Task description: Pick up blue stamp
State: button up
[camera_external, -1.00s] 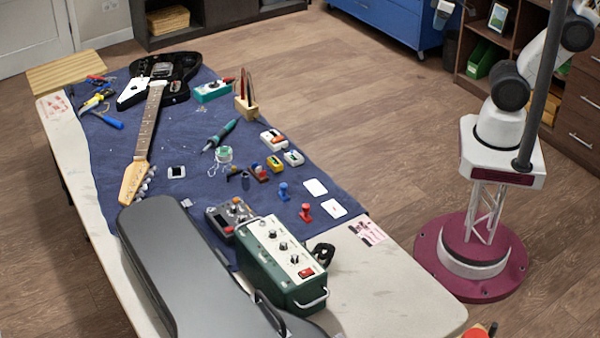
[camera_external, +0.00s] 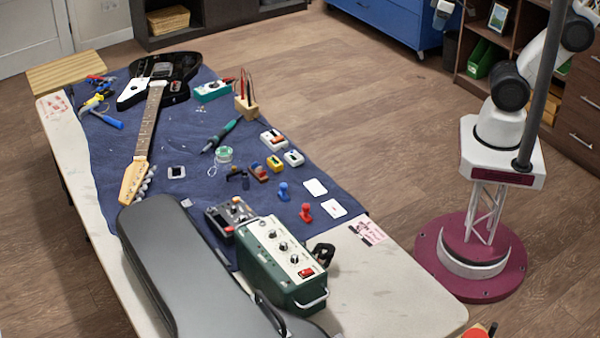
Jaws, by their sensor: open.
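The blue stamp (camera_external: 284,191) stands upright on the dark blue cloth (camera_external: 200,222), toward the right side of the table. A similar red stamp (camera_external: 306,212) stands just in front and to its right. Two white cards (camera_external: 315,187) (camera_external: 334,208) lie to the right of the stamps. Nothing is touching the blue stamp. My gripper is not in view; my arm rises from its base at the right and leaves the picture at the top.
A green amplifier box (camera_external: 282,262) and a dark guitar case (camera_external: 175,255) fill the front. Small colored boxes (camera_external: 275,163) and a soldering iron (camera_external: 222,135) lie behind the stamps. A black guitar (camera_external: 165,80) lies at the back left. Bare tabletop (camera_external: 390,290) is free at the right front.

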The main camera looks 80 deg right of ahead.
jog(key=shift+o, duration=0.2)
jog(key=w+a+m, duration=0.2)
jog(key=w+a, duration=0.4)
jog(key=w, duration=0.3)
jog(key=w+a+m+g, duration=0.1)
jog(key=w+a, duration=0.4)
jog(key=w, duration=0.4)
jog(key=w+a+m, duration=0.2)
jog(key=w+a, duration=0.4)
jog(key=w, duration=0.3)
jog(key=m+h, duration=0.1)
jog(key=m, duration=0.5)
send_over(283, 184)
jog(key=shift+g, duration=0.4)
notch_tip(283, 184, down, 28)
jog(key=shift+s+r, duration=0.15)
jog(key=shift+r, duration=0.1)
jog(key=shift+a+f, duration=0.25)
